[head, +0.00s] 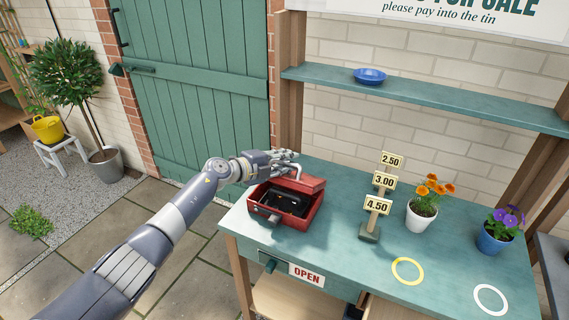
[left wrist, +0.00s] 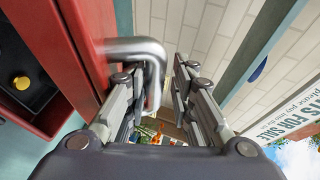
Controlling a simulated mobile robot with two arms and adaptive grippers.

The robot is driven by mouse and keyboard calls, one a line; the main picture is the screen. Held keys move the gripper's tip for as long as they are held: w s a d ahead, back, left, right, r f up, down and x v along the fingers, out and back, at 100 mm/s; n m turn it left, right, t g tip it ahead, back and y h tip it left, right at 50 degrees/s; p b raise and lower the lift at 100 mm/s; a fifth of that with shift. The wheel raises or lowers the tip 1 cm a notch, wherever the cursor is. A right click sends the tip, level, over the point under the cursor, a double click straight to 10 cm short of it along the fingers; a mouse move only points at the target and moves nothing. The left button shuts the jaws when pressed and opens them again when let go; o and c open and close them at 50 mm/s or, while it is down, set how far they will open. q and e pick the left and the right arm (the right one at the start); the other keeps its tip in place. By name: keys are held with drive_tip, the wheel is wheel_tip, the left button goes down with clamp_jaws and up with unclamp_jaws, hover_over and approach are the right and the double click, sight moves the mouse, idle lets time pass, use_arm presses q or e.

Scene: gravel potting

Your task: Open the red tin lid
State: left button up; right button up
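The red tin (head: 262,212) stands on the green bench top at its left end. Its lid (head: 308,182) is raised at the back, so the dark inside shows. My left gripper (head: 290,167) is at the top of the lid, by the bent silver handle. In the left wrist view the red lid (left wrist: 62,40) is close on the left. The handle (left wrist: 135,46) curves down into the gap between the fingers of my left gripper (left wrist: 160,95), nearer the left finger. The fingers stand apart; contact with the handle cannot be told. My right gripper is not in view.
Price signs (head: 378,204), a white pot of orange flowers (head: 422,216) and a blue pot of purple flowers (head: 492,240) stand right of the tin. A yellow ring (head: 396,277) and a white ring (head: 478,301) lie in front. A blue dish (head: 369,77) is on the shelf.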

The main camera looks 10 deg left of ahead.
use_arm(q)
drive_tip(key=shift+w+d+r, duration=0.15)
drive_tip(key=shift+w+r, duration=0.1)
drive_tip(key=shift+r, duration=0.45)
drive_tip(key=shift+s+a+f, duration=0.1)
drive_tip(key=shift+s+a, duration=0.25)
drive_tip(key=shift+a, duration=0.3)
drive_tip(key=v, duration=1)
drive_tip(key=shift+s, duration=0.4)
drive_tip(key=shift+s+a, duration=0.1)
drive_tip(key=shift+a, duration=0.05)
